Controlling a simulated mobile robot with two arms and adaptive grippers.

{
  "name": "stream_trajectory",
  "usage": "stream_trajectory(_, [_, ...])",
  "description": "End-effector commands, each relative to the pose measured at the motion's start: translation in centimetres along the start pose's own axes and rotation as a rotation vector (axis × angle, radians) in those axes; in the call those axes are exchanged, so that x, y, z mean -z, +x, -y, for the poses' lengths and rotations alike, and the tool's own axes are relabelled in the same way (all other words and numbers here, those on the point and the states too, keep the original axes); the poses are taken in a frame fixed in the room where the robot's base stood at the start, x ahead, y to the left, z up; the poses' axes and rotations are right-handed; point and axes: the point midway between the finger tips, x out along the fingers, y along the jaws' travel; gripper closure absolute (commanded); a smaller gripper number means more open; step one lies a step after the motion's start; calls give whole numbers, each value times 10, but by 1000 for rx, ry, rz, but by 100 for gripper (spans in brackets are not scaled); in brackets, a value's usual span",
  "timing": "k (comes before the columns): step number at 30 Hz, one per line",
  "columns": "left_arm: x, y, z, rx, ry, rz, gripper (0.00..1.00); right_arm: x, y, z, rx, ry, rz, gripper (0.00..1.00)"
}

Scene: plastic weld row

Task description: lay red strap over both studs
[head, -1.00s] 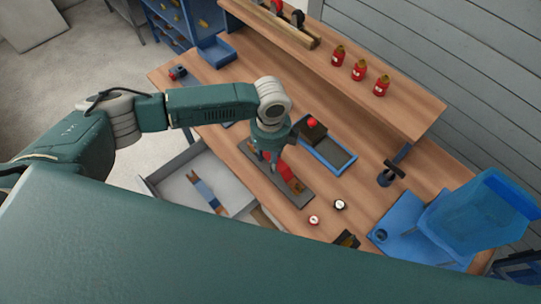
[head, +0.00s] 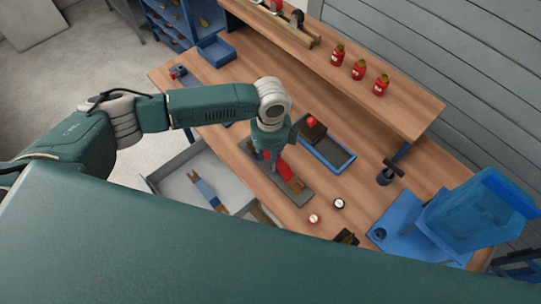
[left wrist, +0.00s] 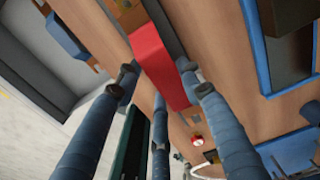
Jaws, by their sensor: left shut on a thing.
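The red strap (head: 287,172) lies along the dark grey plate (head: 304,198) on the wooden bench. In the left wrist view the strap (left wrist: 160,66) is a broad, smooth red band running between my fingers. My left gripper (head: 268,158) points down over the strap's far-left part and is shut on it; its fingers (left wrist: 162,92) also show in the left wrist view. A brown block (left wrist: 128,14) shows at the strap's upper end. I cannot make out the studs; the strap and gripper hide much of the plate. My right gripper is in no view.
A blue-rimmed tray (head: 343,168) stands just right of the plate. A red-and-white round piece (head: 313,218) and a black-and-white one (head: 339,203) lie near the plate's front end. A black clamp-like tool (head: 390,172) and a blue container (head: 475,212) stand to the right.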

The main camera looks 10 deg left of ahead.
Motion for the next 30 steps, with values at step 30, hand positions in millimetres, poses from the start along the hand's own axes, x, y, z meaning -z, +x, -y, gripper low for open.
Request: stream_trajectory(30, [-1,12,0,0,0,1,89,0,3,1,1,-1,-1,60])
